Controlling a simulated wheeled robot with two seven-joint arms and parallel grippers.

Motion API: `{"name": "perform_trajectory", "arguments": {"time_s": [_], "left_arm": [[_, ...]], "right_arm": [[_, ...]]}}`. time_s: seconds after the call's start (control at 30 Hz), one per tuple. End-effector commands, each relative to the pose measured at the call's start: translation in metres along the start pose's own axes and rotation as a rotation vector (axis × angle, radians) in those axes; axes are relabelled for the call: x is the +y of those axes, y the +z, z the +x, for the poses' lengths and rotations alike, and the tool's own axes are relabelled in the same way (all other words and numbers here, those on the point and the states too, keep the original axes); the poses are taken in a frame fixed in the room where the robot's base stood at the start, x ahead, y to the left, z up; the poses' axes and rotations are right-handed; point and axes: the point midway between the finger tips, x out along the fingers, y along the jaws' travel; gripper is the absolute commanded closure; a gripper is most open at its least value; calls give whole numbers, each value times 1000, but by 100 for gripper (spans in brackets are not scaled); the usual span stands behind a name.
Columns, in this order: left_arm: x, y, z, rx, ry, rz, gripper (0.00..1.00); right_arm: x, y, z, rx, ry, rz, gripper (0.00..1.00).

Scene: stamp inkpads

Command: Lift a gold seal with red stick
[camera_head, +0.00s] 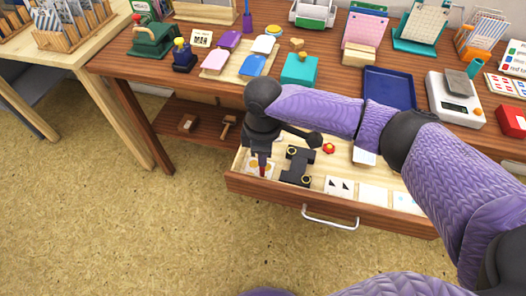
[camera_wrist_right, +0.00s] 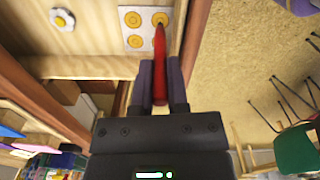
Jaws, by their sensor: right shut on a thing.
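A red stick (camera_head: 262,165) is held in my right gripper (camera_head: 261,153), pointing down over the open drawer. In the wrist view the red stick (camera_wrist_right: 160,62) sits between the two fingers of the right gripper (camera_wrist_right: 160,88). A white card (camera_wrist_right: 126,43) with several round gold seals (camera_wrist_right: 134,41) lies in the drawer. The stick's far end is at the upper right gold seal (camera_wrist_right: 161,17) in the wrist view; I cannot tell whether it touches it. The card (camera_head: 252,160) is partly hidden by my gripper in the head view. My left gripper is not in view.
The drawer (camera_head: 322,221) is pulled out below the desk. The desk above holds a teal block (camera_head: 299,70), a blue tray (camera_head: 388,88) and a scale (camera_head: 455,105).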

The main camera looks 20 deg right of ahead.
Motion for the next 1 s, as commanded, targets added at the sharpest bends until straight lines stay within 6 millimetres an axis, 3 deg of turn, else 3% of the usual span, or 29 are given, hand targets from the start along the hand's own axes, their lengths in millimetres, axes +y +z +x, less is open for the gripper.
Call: {"name": "perform_trajectory", "arguments": {"time_s": [0.47, 1.0], "left_arm": [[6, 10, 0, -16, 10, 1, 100], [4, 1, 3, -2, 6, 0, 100]], "right_arm": [[0, 0, 2, 0, -1, 0, 100], [0, 0, 9, 0, -1, 1, 100]]}}
